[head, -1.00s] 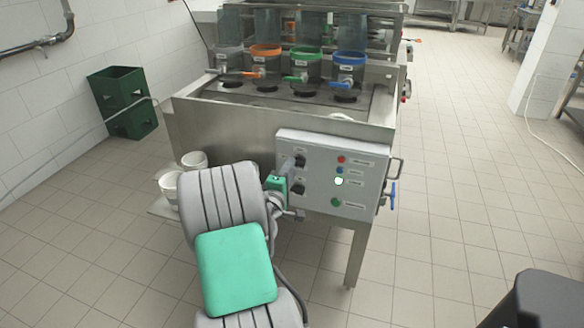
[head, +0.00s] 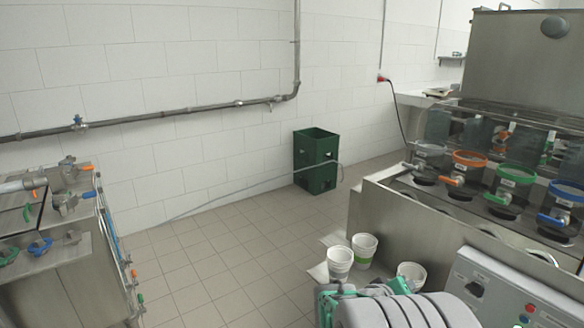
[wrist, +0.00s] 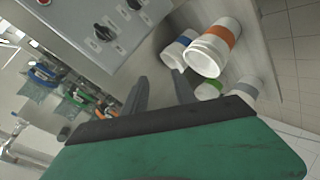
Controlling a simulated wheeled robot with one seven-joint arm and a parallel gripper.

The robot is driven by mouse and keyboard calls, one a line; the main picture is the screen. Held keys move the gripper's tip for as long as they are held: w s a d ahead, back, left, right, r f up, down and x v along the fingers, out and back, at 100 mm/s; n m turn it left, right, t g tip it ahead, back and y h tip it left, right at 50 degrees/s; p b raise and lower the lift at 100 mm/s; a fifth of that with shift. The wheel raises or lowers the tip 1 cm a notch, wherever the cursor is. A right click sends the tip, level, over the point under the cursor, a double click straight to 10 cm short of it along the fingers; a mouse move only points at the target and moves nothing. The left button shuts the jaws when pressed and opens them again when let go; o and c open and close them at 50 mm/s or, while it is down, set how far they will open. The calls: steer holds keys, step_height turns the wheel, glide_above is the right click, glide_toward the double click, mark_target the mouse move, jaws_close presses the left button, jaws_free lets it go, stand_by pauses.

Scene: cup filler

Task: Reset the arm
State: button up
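My gripper (wrist: 160,77) shows in the wrist view as two dark fingers standing apart, with nothing between them. Beyond the fingertips are the control panel (wrist: 85,30) with its black knobs and several white cups. The nearest cup (wrist: 213,48) has an orange band and lies beyond the right finger; I cannot tell the distance. In the head view, grey and green links of my arm (head: 395,308) cross the bottom edge, in front of the cups and left of the control panel (head: 505,300). My fingers are not clearly seen there.
White cups (head: 340,262) stand on a low side shelf by the filler machine (head: 395,220). Coloured valves (head: 470,158) line its top. A green crate (head: 316,165) stands by the wall. Another steel machine (head: 65,265) is at left. The tiled floor (head: 205,260) between is clear.

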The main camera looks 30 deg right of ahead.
steer(key=w+a+r+t+y+p, duration=0.1)
steer(key=w+a+r+y+p, duration=0.15)
steer(key=a, duration=0.55)
steer(key=w+a+r+y+p, duration=0.1)
steer(key=w+a+r+y, duration=0.15)
steer(key=a, duration=0.45)
steer(key=s+a+r+n+y+p, duration=0.1)
steer(key=s+a+r+y+p, duration=0.1)
steer(key=a, duration=0.9)
steer(key=s+a+r+n+g+y+p, duration=0.1)
steer(key=s+a+r+y, duration=0.3)
steer(key=a, duration=0.8)
steer(key=shift+s+r+n+y+p, duration=0.25)
steer(key=shift+s+n+y+p, duration=0.15)
steer(key=shift+s+n+p, duration=0.4)
